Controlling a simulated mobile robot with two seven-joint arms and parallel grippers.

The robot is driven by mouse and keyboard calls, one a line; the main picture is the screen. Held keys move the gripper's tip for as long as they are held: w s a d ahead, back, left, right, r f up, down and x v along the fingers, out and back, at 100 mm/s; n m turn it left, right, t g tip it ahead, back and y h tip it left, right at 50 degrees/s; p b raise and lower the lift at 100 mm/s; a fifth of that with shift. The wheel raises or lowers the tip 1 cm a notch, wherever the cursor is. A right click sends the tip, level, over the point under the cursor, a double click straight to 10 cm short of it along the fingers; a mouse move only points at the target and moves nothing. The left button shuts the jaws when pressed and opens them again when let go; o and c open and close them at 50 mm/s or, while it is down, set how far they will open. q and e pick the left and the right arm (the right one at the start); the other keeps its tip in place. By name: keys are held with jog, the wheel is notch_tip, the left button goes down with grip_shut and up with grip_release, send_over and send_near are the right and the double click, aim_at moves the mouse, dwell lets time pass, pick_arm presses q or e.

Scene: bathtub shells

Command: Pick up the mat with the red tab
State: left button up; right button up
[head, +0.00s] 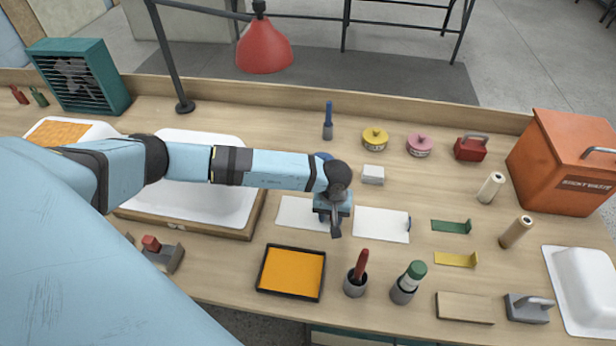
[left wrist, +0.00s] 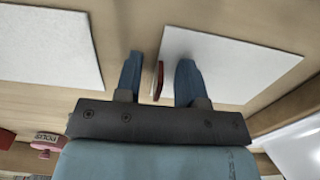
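A thin white mat (left wrist: 230,65) lies flat on the table in the left wrist view. It also shows in the head view (head: 298,213), partly covered by my left gripper. A red tab (left wrist: 158,80) stands at this mat's edge. My left gripper (head: 335,230) is pointed down over that edge. In the left wrist view its blue fingers (left wrist: 159,76) are open, one on each side of the red tab, with gaps showing. The gripper hides the tab in the head view. A second white mat (head: 382,224) with a dark blue tab lies to the right. My right gripper is not in view.
A white tray (head: 208,140) stands left, under my left arm. A small white block (head: 373,174) is behind the mats. In front are an orange tray (head: 291,272), a cup with a red handle (head: 356,283) and a green-capped bottle (head: 408,283).

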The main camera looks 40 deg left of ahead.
pick_arm(q)
jog(key=shift+c, duration=0.4)
grip_shut()
